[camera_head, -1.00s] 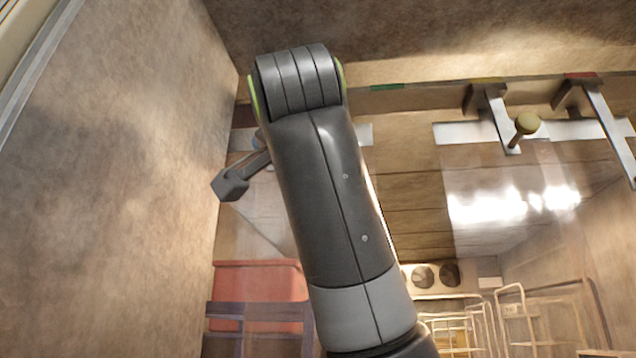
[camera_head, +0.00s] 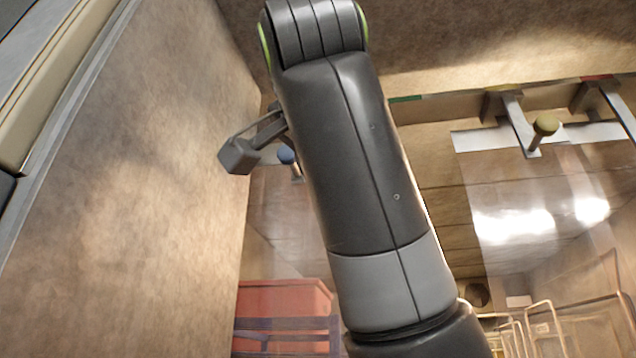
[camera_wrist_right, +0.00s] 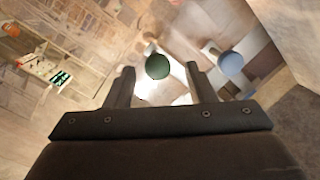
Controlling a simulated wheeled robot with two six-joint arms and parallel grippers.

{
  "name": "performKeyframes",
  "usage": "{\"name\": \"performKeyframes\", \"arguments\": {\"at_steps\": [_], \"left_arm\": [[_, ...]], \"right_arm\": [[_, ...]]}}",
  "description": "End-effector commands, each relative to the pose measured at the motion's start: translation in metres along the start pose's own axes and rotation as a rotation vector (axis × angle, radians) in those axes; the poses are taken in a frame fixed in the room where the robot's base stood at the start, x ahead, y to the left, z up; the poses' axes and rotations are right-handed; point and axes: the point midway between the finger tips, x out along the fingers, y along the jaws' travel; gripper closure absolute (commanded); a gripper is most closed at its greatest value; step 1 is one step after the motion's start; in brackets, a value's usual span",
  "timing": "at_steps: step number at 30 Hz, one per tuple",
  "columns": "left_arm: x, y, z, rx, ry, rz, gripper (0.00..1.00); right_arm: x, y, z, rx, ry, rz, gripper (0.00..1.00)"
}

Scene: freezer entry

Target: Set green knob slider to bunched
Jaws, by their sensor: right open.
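The green knob (camera_wrist_right: 157,66) shows in the right wrist view, between and just beyond the tips of my right gripper (camera_wrist_right: 158,75). The fingers stand apart on either side of it, and I cannot tell if they touch it. In the head view my right arm hides the green knob; part of my right gripper (camera_head: 240,156) shows left of the arm. A green marker (camera_head: 405,99) is on the beam right of the arm. My left gripper is not in view.
The blue knob (camera_head: 285,154) is close to my gripper, and also right of it in the wrist view (camera_wrist_right: 230,62). A yellow knob (camera_head: 546,125) hangs on a bracket at right. A wall is at left; a red crate (camera_head: 284,308) stands below. Clear strips hang at right.

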Motion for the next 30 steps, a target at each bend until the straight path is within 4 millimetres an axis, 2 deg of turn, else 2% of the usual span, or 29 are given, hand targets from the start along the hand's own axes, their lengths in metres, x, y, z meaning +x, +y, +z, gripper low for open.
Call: {"name": "performKeyframes", "arguments": {"at_steps": [1, 6, 13, 20, 30], "left_arm": [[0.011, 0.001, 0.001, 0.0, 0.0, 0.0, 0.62], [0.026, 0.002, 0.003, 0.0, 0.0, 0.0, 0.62], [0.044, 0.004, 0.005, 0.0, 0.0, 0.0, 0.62], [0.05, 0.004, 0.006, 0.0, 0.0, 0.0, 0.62], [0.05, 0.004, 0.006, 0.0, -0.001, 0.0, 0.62]], "right_arm": [[-0.015, 0.003, 0.004, 0.0, 0.001, -0.003, 0.5], [-0.057, 0.002, 0.004, 0.0, 0.002, -0.003, 0.5], [-0.095, 0.001, 0.003, 0.0, 0.002, -0.001, 0.5], [-0.112, -0.001, 0.002, -0.001, 0.001, -0.001, 0.5], [-0.113, -0.001, 0.001, 0.0, 0.0, 0.0, 0.5]]}}
